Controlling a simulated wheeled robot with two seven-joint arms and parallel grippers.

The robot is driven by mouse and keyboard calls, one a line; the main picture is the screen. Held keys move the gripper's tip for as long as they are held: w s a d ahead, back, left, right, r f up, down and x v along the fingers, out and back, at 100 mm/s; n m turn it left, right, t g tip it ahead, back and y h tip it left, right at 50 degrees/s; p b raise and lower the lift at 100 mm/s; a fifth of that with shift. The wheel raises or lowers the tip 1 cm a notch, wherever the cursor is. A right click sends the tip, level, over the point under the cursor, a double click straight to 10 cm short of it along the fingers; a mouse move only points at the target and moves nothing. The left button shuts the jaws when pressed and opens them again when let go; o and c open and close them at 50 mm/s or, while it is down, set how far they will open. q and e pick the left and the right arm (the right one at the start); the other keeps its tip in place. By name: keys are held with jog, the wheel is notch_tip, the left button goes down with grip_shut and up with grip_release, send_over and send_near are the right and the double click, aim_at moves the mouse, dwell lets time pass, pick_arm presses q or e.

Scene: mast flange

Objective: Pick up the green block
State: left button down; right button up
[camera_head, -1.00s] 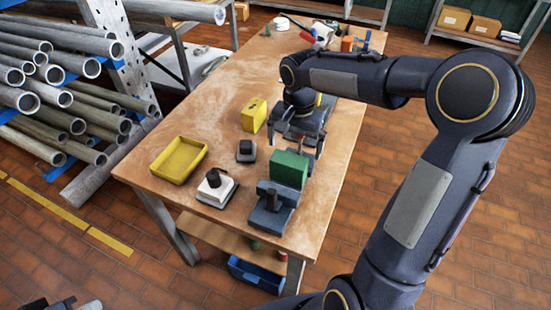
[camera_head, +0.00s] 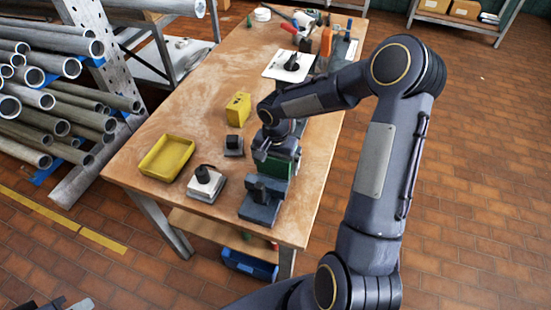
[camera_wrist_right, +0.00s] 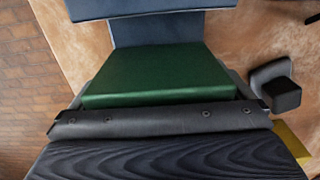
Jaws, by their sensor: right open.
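The green block (camera_head: 280,168) sits beside a blue-grey fixture (camera_head: 262,205) near the front right of the wooden workbench. My right gripper (camera_head: 277,150) is open and directly over the green block, partly hiding it. In the right wrist view the flat top of the green block (camera_wrist_right: 160,72) lies just beyond a dark bar of the gripper, with blue-grey fixture parts behind it. I cannot tell whether the fingers touch it. Only a small dark part of my left gripper (camera_head: 58,303) shows at the bottom left edge, away from the bench.
On the workbench (camera_head: 205,115) are a yellow tray (camera_head: 166,158), a white-based fixture (camera_head: 205,184), a small dark fixture (camera_head: 233,146) and a yellow block (camera_head: 238,108). A white plate with a dark part (camera_head: 290,65) and tools lie farther back. A pipe rack (camera_head: 60,100) stands left.

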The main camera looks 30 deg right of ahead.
jog(key=shift+f, duration=0.3)
jog(key=shift+r, duration=0.1)
jog(key=c, duration=1)
